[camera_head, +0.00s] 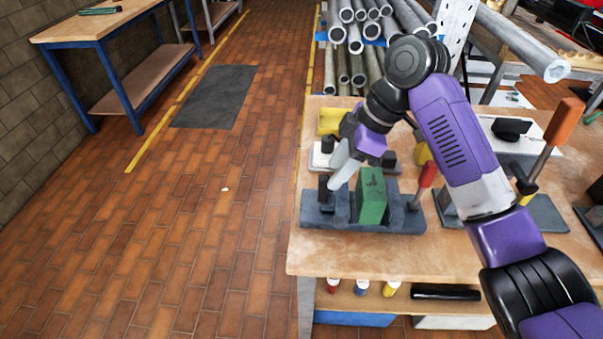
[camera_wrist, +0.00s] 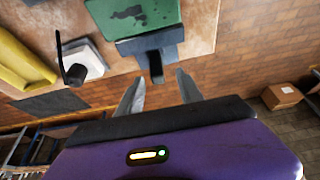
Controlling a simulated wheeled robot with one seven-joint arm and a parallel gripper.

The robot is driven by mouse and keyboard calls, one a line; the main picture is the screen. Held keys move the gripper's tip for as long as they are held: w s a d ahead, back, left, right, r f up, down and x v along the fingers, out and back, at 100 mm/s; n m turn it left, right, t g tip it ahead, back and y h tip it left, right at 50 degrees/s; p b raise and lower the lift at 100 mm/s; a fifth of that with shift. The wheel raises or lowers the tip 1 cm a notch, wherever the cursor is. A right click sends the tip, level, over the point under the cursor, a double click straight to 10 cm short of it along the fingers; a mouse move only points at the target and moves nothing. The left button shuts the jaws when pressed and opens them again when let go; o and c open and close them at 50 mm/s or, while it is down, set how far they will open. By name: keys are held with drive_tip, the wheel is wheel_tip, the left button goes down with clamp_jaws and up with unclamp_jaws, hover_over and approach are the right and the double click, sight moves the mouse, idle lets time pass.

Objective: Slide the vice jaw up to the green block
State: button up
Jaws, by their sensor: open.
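The green block (camera_head: 372,196) stands upright in the blue-grey vice (camera_head: 390,222) near the table's front. It also shows at the top of the wrist view (camera_wrist: 140,14). The vice jaw (camera_wrist: 140,46) is a blue-grey piece with a dark upright post (camera_wrist: 156,68); the post also shows at the left of the vice (camera_head: 325,188) in the head view. I cannot tell how wide the gap between jaw and block is. My gripper (camera_head: 337,182) is open and empty, pointing down beside the post. In the wrist view its fingertips (camera_wrist: 159,76) lie on either side of the post's end.
A red-handled lever (camera_head: 424,182) rises at the vice's right. A white fixture with a black knob (camera_head: 322,158) and a yellow bin (camera_head: 330,118) stand behind. An orange-handled clamp (camera_head: 555,132) is at the right.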

drive_tip(key=shift+w+a+f, duration=0.15)
drive_tip(key=shift+w+a, duration=0.15)
drive_tip(key=shift+a, duration=0.1)
drive_tip(key=shift+p+x, duration=0.3)
drive_tip(key=shift+x, duration=3.5)
